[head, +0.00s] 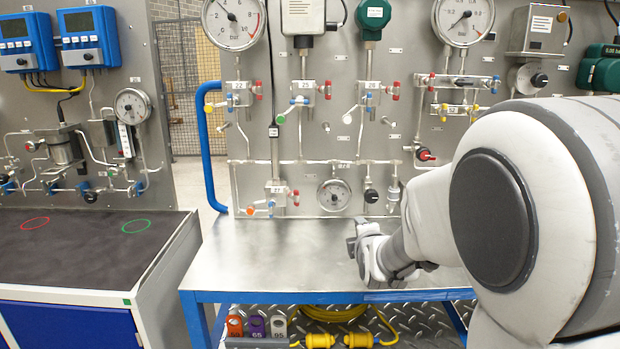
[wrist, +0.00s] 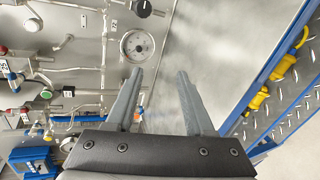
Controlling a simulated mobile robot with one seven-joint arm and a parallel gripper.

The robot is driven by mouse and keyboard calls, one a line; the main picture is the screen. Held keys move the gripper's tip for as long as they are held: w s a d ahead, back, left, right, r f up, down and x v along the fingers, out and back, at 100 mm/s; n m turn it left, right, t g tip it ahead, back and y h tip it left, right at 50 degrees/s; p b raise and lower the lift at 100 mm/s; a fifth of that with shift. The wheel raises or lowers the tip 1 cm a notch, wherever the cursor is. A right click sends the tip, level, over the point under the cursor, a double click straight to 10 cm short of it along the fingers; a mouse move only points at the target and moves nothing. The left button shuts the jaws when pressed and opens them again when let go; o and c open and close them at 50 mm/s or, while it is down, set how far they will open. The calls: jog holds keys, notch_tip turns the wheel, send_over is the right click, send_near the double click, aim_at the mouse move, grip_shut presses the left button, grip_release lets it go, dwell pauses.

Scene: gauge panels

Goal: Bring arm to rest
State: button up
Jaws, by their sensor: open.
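My white arm reaches in from the right in the head view. My gripper (head: 358,250) is above the bare steel bench top (head: 270,255), in front of the gauge panel (head: 345,145). In the wrist view my gripper (wrist: 160,85) shows two grey fingers spread apart with nothing between them. The small round gauge (wrist: 137,45) low on the panel shows beyond the fingertips; it also shows in the head view (head: 334,195). The fingers appear apart from the panel and its fittings. Part of the bench's right side is hidden behind my arm.
Valves with coloured knobs and thin pipes stick out from the panel. A blue handle (head: 207,145) stands at its left edge. A dark-topped cabinet (head: 80,250) is at left. Yellow connectors (head: 358,340) and coloured tags lie on the shelf below. The bench left of my gripper is clear.

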jog(key=s+d+r+m+g+p, duration=0.1)
jog(key=s+r+m+g+p, duration=0.1)
jog(key=s+m, duration=0.8)
jog(key=s+d+r+m+g+p, duration=0.1)
jog(key=s+r+m+g, duration=0.3)
jog(key=s, duration=1.9)
jog(key=m+g+p, duration=0.1)
jog(key=m+g, duration=0.1)
jog(key=m, duration=0.3)
jog(key=shift+s+m, duration=0.35)
jog(key=shift+m, duration=0.05)
